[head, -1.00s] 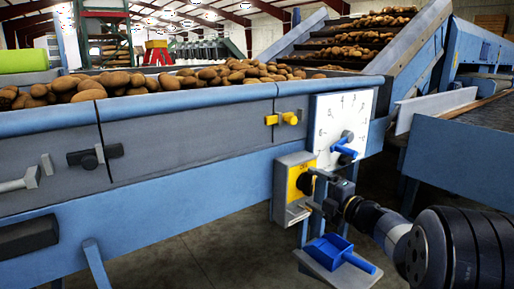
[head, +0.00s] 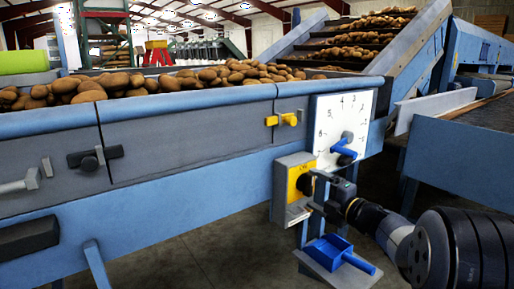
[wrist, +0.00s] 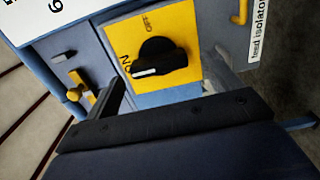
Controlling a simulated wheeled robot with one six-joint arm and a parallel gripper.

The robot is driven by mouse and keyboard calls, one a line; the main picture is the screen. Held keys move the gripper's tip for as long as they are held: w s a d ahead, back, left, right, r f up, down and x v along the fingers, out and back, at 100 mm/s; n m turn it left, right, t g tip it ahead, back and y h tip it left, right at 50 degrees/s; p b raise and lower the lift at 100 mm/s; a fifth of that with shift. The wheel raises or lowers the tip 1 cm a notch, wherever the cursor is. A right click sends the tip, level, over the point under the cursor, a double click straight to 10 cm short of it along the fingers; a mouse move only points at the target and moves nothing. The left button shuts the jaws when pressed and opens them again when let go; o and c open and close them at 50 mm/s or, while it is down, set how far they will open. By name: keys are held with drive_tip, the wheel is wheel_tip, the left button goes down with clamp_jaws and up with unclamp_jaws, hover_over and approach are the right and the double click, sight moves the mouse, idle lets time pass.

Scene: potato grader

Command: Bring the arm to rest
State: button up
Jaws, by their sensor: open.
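My gripper (head: 325,187) is in front of the grey isolator box (head: 283,212) with its yellow face (head: 296,177). In the wrist view my gripper (wrist: 167,82) is open, one finger on each side of the black rotary knob (wrist: 162,57). I see no finger touching the knob, though the gap in depth is hard to judge. The knob's white mark points toward the ON label, and OFF is printed above it. In the head view the gripper partly hides the knob.
A white dial (head: 343,125) with a blue handle is just above the box. The blue conveyor (head: 190,140) carries potatoes along the left. A blue table (head: 465,155) stands right. Open floor shows below.

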drive_tip(key=shift+x, duration=1.05)
drive_tip(key=shift+r+m+p, duration=0.3)
drive_tip(key=shift+m+p, duration=0.2)
drive_tip(key=shift+p, duration=0.2)
drive_tip(key=m+p, duration=0.4)
drive_tip(key=shift+s+d+r+m, duration=0.1)
drive_tip(key=shift+m, duration=0.2)
drive_tip(key=m+p, duration=0.9)
drive_tip(key=shift+d+r+m+p, duration=0.1)
drive_tip(key=shift+m+p, duration=0.2)
drive_tip(key=m+p, duration=0.2)
drive_tip(key=m, duration=0.1)
drive_tip(key=shift+p, duration=0.35)
drive_tip(key=shift+s+d+f, duration=0.2)
drive_tip(key=shift+d+f, duration=0.05)
drive_tip(key=shift+d, duration=0.1)
drive_tip(key=shift+s+d, duration=0.3)
drive_tip(key=shift+s, duration=0.2)
